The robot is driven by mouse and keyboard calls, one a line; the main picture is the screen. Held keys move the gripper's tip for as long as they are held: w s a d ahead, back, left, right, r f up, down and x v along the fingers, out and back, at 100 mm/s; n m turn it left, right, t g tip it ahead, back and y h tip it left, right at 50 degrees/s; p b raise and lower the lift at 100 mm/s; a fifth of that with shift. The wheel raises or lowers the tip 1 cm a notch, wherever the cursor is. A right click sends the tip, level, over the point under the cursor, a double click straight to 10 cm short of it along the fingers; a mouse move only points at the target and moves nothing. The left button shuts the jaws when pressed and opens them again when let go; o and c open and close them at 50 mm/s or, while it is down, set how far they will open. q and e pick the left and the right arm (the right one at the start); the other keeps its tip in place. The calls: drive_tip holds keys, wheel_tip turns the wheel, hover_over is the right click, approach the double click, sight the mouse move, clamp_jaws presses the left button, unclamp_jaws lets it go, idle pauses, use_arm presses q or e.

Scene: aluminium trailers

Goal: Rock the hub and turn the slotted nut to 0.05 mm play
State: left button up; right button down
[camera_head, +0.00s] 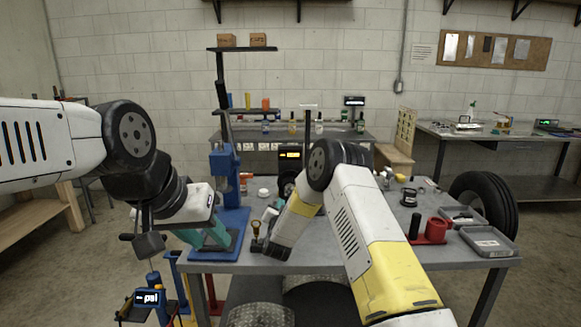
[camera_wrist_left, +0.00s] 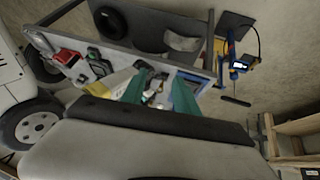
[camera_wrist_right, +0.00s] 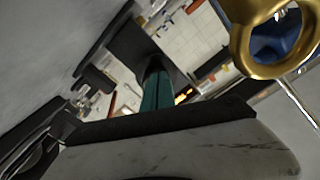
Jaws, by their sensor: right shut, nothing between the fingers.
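My left gripper (camera_head: 206,238) is low at the left front of the grey workbench, over a blue base plate. Its two teal fingers stand apart in the left wrist view (camera_wrist_left: 160,94), with nothing clearly held. My right gripper (camera_head: 270,214) is above the bench, right of the blue plate. Its teal fingers are together and empty in the right wrist view (camera_wrist_right: 157,90). A brass ring (camera_wrist_right: 243,52) with blue showing through it is close to the right wrist camera. I cannot pick out the hub or the slotted nut for certain; my right arm hides part of the bench.
The blue stand (camera_head: 224,178) rises from its base plate (camera_head: 236,222) on the workbench (camera_head: 325,258). A red holder (camera_head: 436,230) and grey trays (camera_head: 487,241) are at the bench's right, near a tyre (camera_head: 486,196). A "psi" gauge (camera_head: 150,298) is at lower left.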

drive_tip(key=shift+s, duration=2.4)
